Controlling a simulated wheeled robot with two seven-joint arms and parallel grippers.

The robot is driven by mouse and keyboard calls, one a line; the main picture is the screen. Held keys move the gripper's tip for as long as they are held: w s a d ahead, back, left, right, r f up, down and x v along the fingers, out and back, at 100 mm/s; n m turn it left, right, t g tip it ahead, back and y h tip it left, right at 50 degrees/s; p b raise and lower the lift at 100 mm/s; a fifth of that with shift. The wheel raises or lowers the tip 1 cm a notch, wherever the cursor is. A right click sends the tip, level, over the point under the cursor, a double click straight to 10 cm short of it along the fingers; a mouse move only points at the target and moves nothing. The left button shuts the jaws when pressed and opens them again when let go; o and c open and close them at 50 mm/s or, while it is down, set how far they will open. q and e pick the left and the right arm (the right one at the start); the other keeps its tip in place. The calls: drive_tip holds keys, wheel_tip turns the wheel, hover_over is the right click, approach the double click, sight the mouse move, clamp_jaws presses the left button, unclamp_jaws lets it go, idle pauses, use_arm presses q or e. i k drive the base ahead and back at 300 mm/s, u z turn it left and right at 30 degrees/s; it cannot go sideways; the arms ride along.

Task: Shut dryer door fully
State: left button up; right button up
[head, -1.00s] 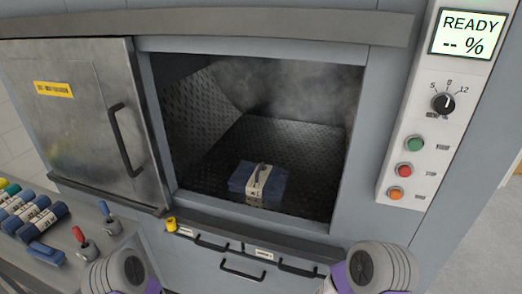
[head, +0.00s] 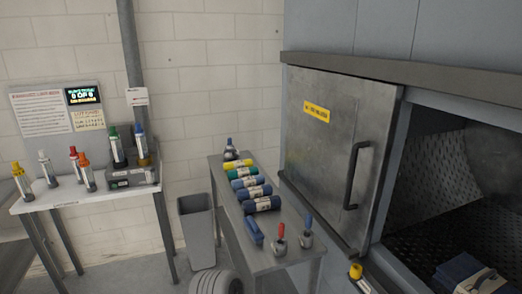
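The grey steel dryer door (head: 330,130) stands to the left of the chamber opening, with a yellow label and a black vertical handle (head: 353,175) near its right edge. The chamber opening (head: 440,190) right of it is uncovered, and its dark textured interior shows. A blue strapped bundle (head: 462,272) lies on the chamber floor, partly cut off by the bottom edge.
A narrow grey cart (head: 285,262) with several rolled bundles stands left of the door. A grey bin (head: 197,230) is beside it. A white table (head: 60,196) with several bottles stands at the far left. A small yellow-topped piece (head: 356,271) is below the door's lower right corner.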

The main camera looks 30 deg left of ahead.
sight(340, 128)
drive_tip(key=u, duration=0.75)
drive_tip(key=i, duration=0.6)
drive_tip(key=u, duration=0.35)
